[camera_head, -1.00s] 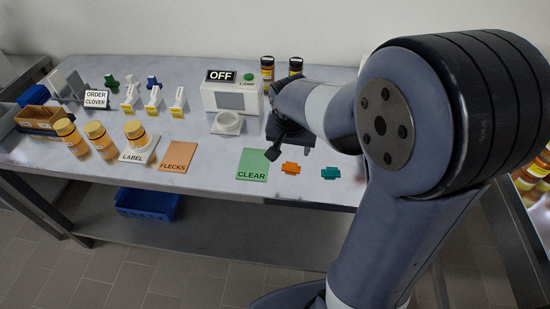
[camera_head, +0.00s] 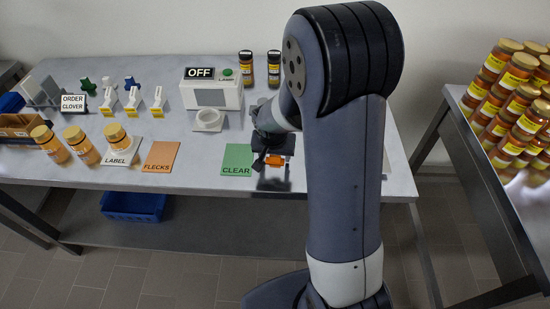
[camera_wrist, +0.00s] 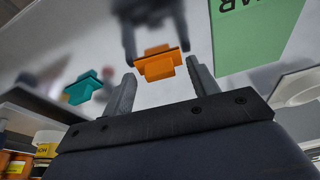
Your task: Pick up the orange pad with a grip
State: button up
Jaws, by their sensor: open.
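The orange pad (camera_head: 277,160) lies on the grey table, to the right of the green CLEAR card, partly covered by my gripper in the head view. In the wrist view the orange pad (camera_wrist: 160,65), with its raised grip, shows in the gap between my fingertips. My gripper (camera_wrist: 161,72) is open, with one finger on each side of the pad and no clear contact. In the head view my gripper (camera_head: 267,157) is low over the table at the pad; its fingertips are hard to make out.
A teal pad (camera_wrist: 83,88) lies beside the orange one; my arm hides it in the head view. The green CLEAR card (camera_head: 237,159) and orange FLECKS card (camera_head: 161,156) lie to the left. The lamp box (camera_head: 212,90) and two dark jars (camera_head: 260,69) stand behind.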

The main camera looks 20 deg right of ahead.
jog(key=shift+f, duration=0.1)
jog(key=c, duration=1.1)
